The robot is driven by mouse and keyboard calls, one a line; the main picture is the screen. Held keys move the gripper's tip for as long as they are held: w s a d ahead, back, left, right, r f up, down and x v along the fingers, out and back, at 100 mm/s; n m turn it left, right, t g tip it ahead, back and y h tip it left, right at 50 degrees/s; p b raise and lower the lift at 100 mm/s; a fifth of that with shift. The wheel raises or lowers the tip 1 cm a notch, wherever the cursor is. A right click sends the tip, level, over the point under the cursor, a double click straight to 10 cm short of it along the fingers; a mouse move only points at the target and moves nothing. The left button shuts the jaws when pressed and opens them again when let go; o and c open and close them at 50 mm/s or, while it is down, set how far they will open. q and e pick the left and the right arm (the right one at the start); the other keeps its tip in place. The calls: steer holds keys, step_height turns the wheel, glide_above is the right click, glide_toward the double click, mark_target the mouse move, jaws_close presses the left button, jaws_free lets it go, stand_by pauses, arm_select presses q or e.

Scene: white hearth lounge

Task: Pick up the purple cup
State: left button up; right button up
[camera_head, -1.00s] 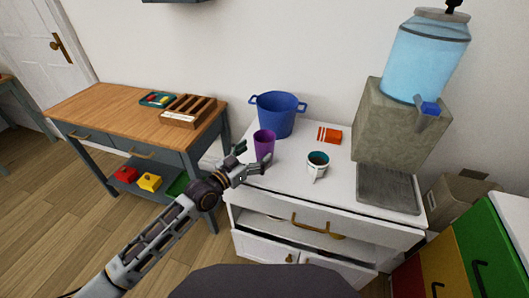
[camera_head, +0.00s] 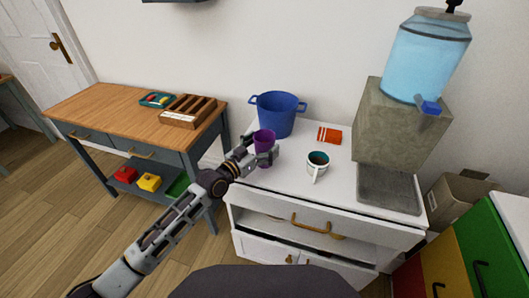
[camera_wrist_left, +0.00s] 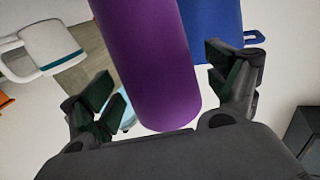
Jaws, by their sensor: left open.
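The purple cup (camera_head: 264,140) stands upright on the white cabinet top, in front of the blue pot. My left gripper (camera_head: 262,154) is at the cup, with its fingers around the cup's near side and hiding part of its lower half. In the left wrist view the purple cup (camera_wrist_left: 152,65) fills the middle, between the two spread fingers of my left gripper (camera_wrist_left: 168,95). A gap shows between the cup and each finger. My right gripper is in neither view.
A white mug with teal inside (camera_head: 317,164) stands right of the cup. The blue pot (camera_head: 277,115) is close behind. An orange-red packet (camera_head: 329,135) lies behind the mug. A water dispenser (camera_head: 402,120) stands at the right. A wooden table (camera_head: 100,113) is at the left.

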arm_select(q)
steer(key=shift+w+d, duration=0.3)
steer(key=shift+w, duration=0.1)
steer(key=shift+c, duration=0.2)
steer(key=c, duration=1.1)
